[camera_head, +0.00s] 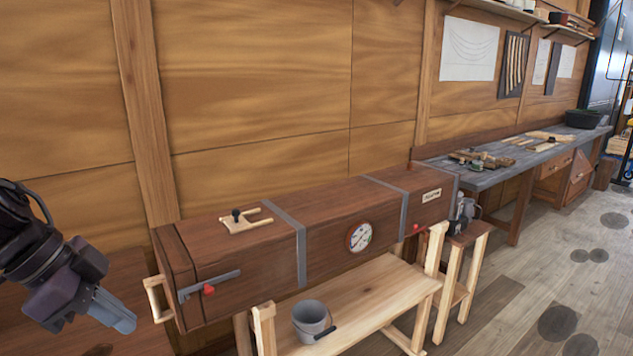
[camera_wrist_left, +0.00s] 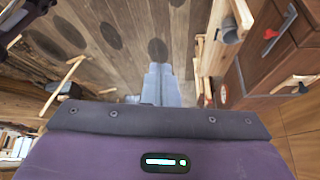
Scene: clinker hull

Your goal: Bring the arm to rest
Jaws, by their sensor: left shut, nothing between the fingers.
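My left gripper (camera_head: 120,318) is at the lower left of the head view, pointing down and to the right. Its fingers are together with nothing between them, and they also show in the left wrist view (camera_wrist_left: 159,84). It is in the air, left of the long wooden steam box (camera_head: 330,228) and apart from its wooden end handle (camera_head: 158,298). My right gripper is in neither view.
The box has a latch with a red knob (camera_head: 208,289) and a round gauge (camera_head: 359,237). A grey bucket (camera_head: 310,318) stands on the wooden bench (camera_head: 385,285) in front. A workbench (camera_head: 490,176) with tools runs along the wall. Floor at right is open.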

